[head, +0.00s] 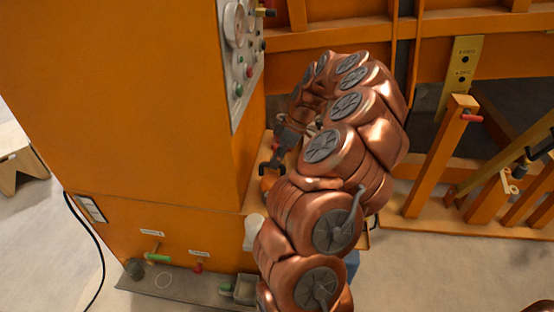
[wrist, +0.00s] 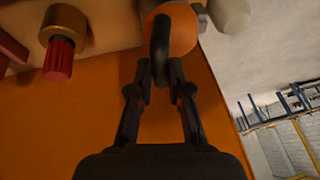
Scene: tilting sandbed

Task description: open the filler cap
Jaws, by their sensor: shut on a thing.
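The filler cap is a rounded orange knob (wrist: 182,28) with a dark curved lever (wrist: 160,40) across its front, at the top of the wrist view. My gripper (wrist: 160,76) has its two dark fingers closed on the lower end of this lever. In the head view my gripper (head: 274,163) is beside the orange cabinet's right side, partly hidden by my copper-coloured arm. A bit of the orange cap (head: 268,183) shows just below it. Whether the cap is turned or lifted cannot be told.
A brass fitting with a red ribbed knob (wrist: 59,57) is left of the cap, and a pale rounded part (wrist: 229,14) is right of it. The orange cabinet (head: 120,100) carries a gauge panel (head: 240,60). Orange posts (head: 440,155) stand at the right.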

